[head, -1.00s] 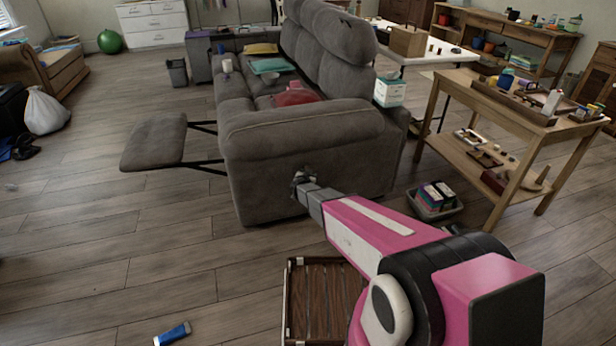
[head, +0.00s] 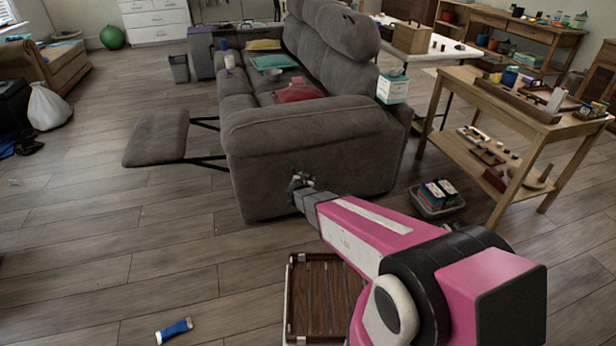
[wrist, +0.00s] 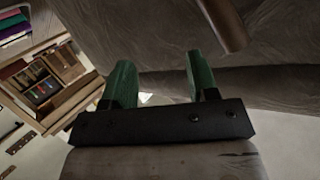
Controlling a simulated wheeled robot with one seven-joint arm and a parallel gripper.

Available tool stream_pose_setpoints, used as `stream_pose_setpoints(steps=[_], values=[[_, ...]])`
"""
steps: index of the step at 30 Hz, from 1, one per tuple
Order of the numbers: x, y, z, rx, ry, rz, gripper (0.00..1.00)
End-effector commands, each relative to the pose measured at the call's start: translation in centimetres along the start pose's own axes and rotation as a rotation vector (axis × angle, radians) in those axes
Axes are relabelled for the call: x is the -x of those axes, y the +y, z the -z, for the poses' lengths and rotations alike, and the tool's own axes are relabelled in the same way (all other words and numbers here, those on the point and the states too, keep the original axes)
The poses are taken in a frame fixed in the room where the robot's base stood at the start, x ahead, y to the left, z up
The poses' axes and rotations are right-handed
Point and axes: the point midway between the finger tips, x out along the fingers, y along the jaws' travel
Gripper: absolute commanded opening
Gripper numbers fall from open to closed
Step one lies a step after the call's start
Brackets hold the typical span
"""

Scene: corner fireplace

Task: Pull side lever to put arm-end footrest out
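The grey sofa (head: 310,145) stands with its arm side facing me. Its padded footrest (head: 157,138) at the near end is out and raised, held by two dark metal struts. My gripper (head: 298,182) is low by the sofa's side panel. In the wrist view, my gripper's two green fingers (wrist: 160,78) stand apart with nothing seen between them. A brown rod, likely the side lever (wrist: 222,24), shows just beyond the right finger, outside the gap. In the head view the lever is mostly hidden or too small to make out.
A slatted wooden tray (head: 322,300) lies on the floor below my arm, and a blue tube (head: 175,331) lies to its left. A grey bin of boxes (head: 437,200) and a wooden workbench (head: 520,120) stand right.

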Motion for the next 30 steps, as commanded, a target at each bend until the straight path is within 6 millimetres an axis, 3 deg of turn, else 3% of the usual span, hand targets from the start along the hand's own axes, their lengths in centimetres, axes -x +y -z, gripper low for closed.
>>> stream_pose_setpoints(steps=[3, 19, 23, 30], values=[[0.9, 0.0, 0.0, 0.0, 0.0, 0.0, 0.54], [1.1, 0.5, 0.5, 0.008, 0.0, -0.015, 0.54], [1.6, 2.7, 2.5, 0.036, -0.002, -0.091, 0.54], [4.3, 10.3, 7.8, 0.145, -0.107, -0.345, 0.54]])
